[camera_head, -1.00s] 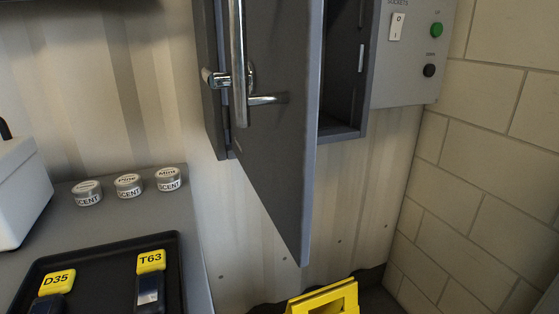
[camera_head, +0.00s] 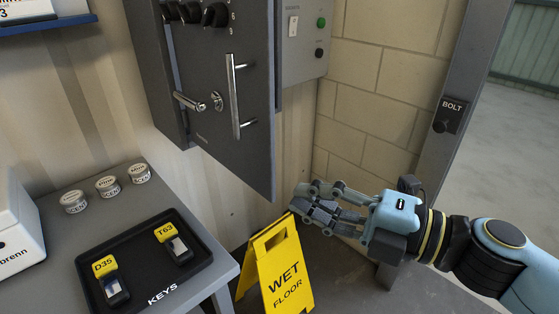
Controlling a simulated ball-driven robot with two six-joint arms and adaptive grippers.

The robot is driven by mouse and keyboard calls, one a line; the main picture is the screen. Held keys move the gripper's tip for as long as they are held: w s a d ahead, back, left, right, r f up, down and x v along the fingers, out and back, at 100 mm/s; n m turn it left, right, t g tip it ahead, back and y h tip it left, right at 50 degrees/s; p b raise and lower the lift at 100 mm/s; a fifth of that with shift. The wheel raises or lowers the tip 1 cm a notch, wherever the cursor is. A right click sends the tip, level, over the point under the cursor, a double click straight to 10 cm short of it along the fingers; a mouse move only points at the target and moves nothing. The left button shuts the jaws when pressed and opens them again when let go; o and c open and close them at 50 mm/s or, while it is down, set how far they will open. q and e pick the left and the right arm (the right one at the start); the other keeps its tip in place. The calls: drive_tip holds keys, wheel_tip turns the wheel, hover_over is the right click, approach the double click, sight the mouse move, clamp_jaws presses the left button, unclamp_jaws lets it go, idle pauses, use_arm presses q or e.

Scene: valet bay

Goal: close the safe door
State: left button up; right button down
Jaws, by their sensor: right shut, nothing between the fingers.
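The dark grey safe door (camera_head: 200,115) hangs on the wall at upper left centre, with black dials (camera_head: 215,14) at its top, a lever handle (camera_head: 190,101) and a chrome vertical pull bar (camera_head: 234,95). Its lower right corner hangs well below the safe's body and stands out toward me, so it looks ajar. The safe's interior is hidden behind it. My right gripper (camera_head: 308,200) is shut and empty, to the right of the door's lower corner and apart from it in the picture. My left gripper is not in view.
A yellow wet floor sign (camera_head: 277,268) stands below my right gripper. The grey table (camera_head: 60,220) at lower left holds a black key tray (camera_head: 205,236) and scent tins (camera_head: 108,186). A switch panel (camera_head: 303,60) and a block wall (camera_head: 365,80) lie right of the safe.

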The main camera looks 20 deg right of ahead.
sight(270, 167)
drive_tip(key=w+a+p, duration=0.1)
drive_tip(key=w, duration=0.2)
drive_tip(key=w+a+p, duration=0.1)
drive_tip(key=w, duration=0.1)
drive_tip(key=w+a+p, duration=0.1)
drive_tip(key=w, duration=0.2)
drive_tip(key=shift+w, duration=0.3)
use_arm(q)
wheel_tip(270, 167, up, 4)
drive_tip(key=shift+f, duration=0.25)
use_arm(e)
drive_tip(key=shift+w+d, duration=0.1)
drive_tip(key=shift+d, duration=0.2)
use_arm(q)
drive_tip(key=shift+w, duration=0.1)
